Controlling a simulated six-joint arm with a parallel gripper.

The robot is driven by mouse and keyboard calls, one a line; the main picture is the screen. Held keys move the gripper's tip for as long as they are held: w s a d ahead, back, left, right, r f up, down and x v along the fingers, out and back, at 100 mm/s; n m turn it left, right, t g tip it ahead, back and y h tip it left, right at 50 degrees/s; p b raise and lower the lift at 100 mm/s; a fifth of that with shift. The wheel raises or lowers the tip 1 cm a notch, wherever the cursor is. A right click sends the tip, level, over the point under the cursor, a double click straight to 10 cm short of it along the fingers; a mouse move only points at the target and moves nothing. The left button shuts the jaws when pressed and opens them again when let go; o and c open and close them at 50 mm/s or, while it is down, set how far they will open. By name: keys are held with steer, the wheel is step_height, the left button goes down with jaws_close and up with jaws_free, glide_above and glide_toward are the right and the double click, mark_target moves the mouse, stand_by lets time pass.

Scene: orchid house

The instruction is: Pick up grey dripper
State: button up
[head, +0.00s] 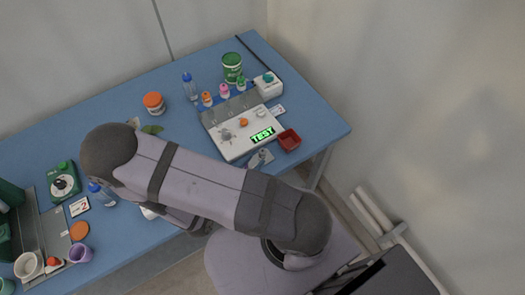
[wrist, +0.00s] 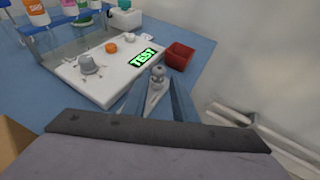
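A small grey piece with a rounded top, which looks like the grey dripper (wrist: 158,75), stands near the table's front edge, between the white tester board (wrist: 104,84) and the red bin. It also shows in the head view (head: 263,154), just beyond my arm. In the wrist view my gripper (wrist: 159,85) is open, with one blue-grey finger on each side of the piece; I cannot tell whether either finger touches it. In the head view my arm hides most of the gripper.
The red bin (head: 288,140) stands close to the right. The board holds an orange piece (head: 243,122) and a lit TEST display (head: 262,135). Behind it are a rack of bottles, a green tin (head: 232,67) and a white box (head: 268,85). The table's front edge is near.

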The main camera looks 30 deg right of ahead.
mark_target(261, 154)
steer(key=shift+x, duration=0.85)
steer(key=shift+d, duration=0.1)
steer(key=shift+w+d+f+p, duration=0.15)
steer(key=shift+w+d+p, duration=0.1)
steer(key=shift+d+p, duration=0.4)
steer(key=shift+p+x, duration=0.6)
steer(key=shift+x, duration=0.25)
steer(key=shift+w+d+f, duration=0.5)
steer(key=shift+w+d, duration=0.1)
steer(key=shift+d, duration=0.05)
jaws_close()
